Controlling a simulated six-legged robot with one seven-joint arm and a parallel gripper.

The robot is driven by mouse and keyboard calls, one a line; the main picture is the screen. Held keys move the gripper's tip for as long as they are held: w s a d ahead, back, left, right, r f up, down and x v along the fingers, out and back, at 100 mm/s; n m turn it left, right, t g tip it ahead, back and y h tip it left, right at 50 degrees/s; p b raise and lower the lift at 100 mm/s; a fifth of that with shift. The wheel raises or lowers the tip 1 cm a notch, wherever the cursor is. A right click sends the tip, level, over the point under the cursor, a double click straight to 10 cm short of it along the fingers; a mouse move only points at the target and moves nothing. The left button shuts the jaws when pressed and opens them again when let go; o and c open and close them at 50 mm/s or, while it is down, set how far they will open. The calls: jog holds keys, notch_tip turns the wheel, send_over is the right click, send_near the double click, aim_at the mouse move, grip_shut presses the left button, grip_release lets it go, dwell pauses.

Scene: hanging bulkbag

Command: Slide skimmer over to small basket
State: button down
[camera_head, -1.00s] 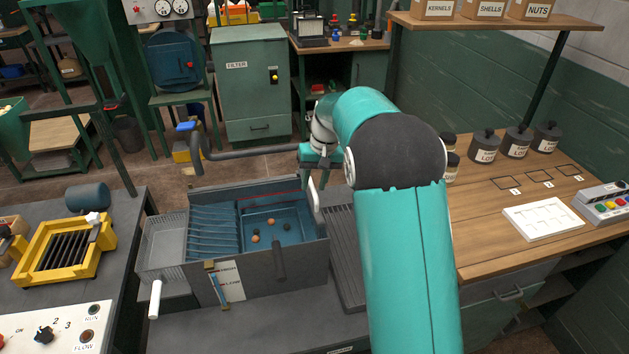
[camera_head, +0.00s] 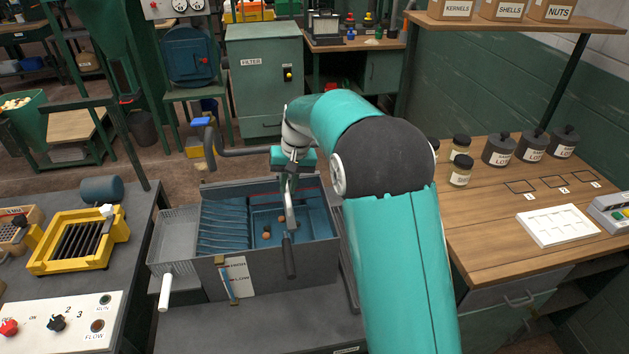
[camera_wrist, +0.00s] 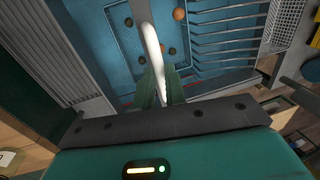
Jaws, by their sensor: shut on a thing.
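My gripper (camera_head: 289,183) is over the blue-lined water tank (camera_head: 320,262) and is shut on a pale, curved bar, apparently the handle of the skimmer (camera_head: 291,212). In the wrist view the pale bar (camera_wrist: 152,45) runs up from between my fingers (camera_wrist: 161,88) across the tank. The skimmer's lower part is hard to make out. The small basket (camera_head: 174,238) is a grey mesh basket at the tank's left end. Part of it shows at the upper right of the wrist view (camera_wrist: 285,20). Slanted slats lie between the basket and the open water.
Several brown and orange balls (camera_head: 267,235) are in the tank. A dark cylindrical grip (camera_head: 289,258) is at the tank's front wall. A crank with a blue end (camera_head: 201,122) stands behind left. A yellow slatted frame (camera_head: 79,240) is on the left bench.

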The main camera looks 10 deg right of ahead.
jog(key=a, duration=2.5)
jog(key=shift+a, duration=0.2)
jog(key=shift+r, duration=0.15)
jog(key=c, duration=1.5)
grip_release()
jog(key=shift+a, duration=0.15)
jog(key=shift+o, duration=0.2)
jog(key=d+r, duration=0.3)
jog(key=r, duration=1)
jog(key=shift+r, duration=0.2)
jog(key=shift+d, duration=0.1)
